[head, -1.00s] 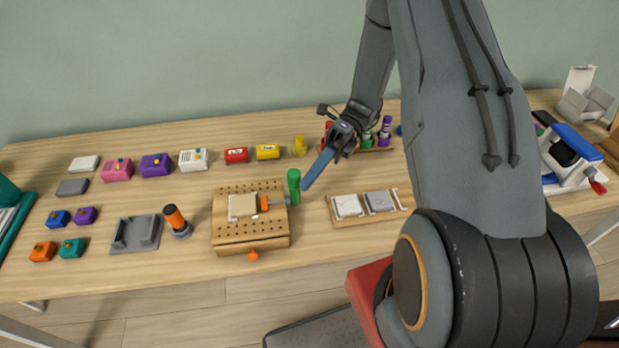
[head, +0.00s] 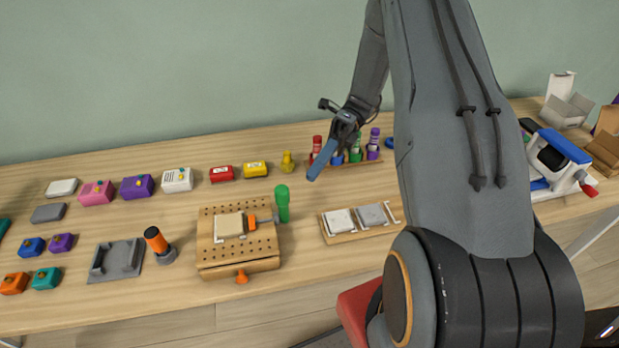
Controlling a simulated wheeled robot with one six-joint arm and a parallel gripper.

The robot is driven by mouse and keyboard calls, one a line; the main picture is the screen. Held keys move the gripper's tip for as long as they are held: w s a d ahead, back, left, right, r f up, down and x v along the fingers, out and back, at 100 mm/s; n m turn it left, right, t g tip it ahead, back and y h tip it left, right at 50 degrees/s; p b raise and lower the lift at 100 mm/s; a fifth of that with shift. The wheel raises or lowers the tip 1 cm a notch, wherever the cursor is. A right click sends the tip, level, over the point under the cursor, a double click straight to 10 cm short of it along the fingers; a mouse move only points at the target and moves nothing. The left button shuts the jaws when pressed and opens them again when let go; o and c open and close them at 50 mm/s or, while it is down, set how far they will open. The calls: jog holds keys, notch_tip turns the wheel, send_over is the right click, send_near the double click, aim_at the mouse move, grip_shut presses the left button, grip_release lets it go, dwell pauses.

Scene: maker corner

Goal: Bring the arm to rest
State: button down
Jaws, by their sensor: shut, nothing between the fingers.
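My gripper (head: 318,169) is in the head view, above the back middle of the wooden table (head: 120,305). Its blue fingers are together with nothing between them, pointing down and to the left. It hangs in front of a rack (head: 362,163) of coloured markers and hides part of it.
A pegboard fixture (head: 210,258) with a pale block stands mid-table, a green cylinder (head: 283,205) beside it. A wooden tray (head: 347,237) holds two plates. Several coloured boxes, a grey holder (head: 117,260) and an orange-topped tool (head: 155,240) are left. A blue-and-white device (head: 560,160) stands right.

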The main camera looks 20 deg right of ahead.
dwell(0.5)
jog(key=s+a+r+n+t+h, duration=0.2)
jog(key=s+n+t+h, duration=0.2)
jog(key=n, duration=0.9)
jog(key=s+a+r+n+t+h, duration=0.2)
jog(key=s+n+t+h, duration=0.3)
jog(key=n, duration=0.8)
jog(key=r+h, duration=0.1)
jog(key=h, duration=0.2)
jog(key=shift+t, duration=0.4)
